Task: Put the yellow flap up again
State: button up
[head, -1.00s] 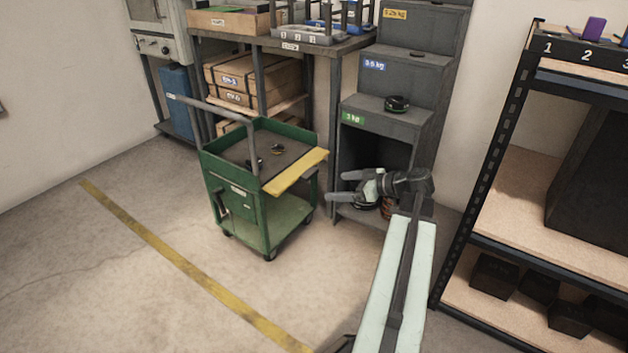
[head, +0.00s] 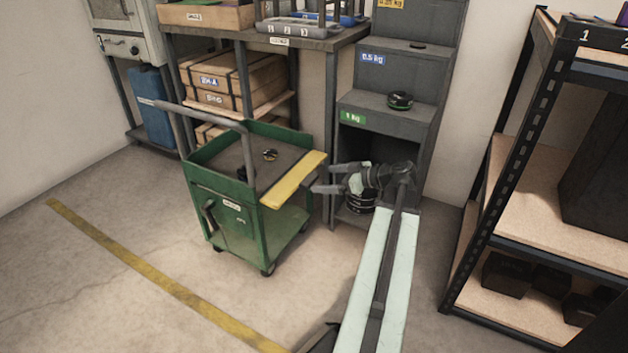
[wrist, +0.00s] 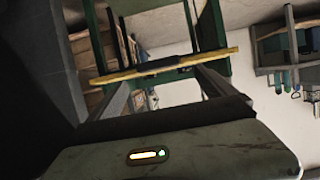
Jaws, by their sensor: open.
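The yellow flap (head: 292,180) runs along the right side of the green cart's top (head: 225,160). It is folded outward and lies roughly level, not standing like the green rims on the other sides. My gripper (head: 323,179) is open and empty, just right of the flap and pointing left at its outer edge. In the wrist view the flap (wrist: 160,68) is a thin yellow bar seen edge-on, crossing in front of my spread fingers (wrist: 163,82). I cannot tell whether a fingertip touches it.
Small dark items (head: 270,155) lie on the cart top. A grey stepped weight stand (head: 385,120) is close behind my gripper. A shelf rack (head: 520,180) stands at the right. The floor (head: 110,290) left of my arm is clear, with a yellow line (head: 150,270).

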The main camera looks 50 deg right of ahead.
aim_at(312, 180)
jog(key=b+x, duration=0.1)
jog(key=x, duration=0.3)
jog(key=shift+w+f, duration=0.3)
jog(key=shift+f, duration=0.05)
jog(key=shift+w+a+b, duration=0.1)
jog(key=shift+w+b, duration=0.2)
jog(key=shift+w, duration=0.1)
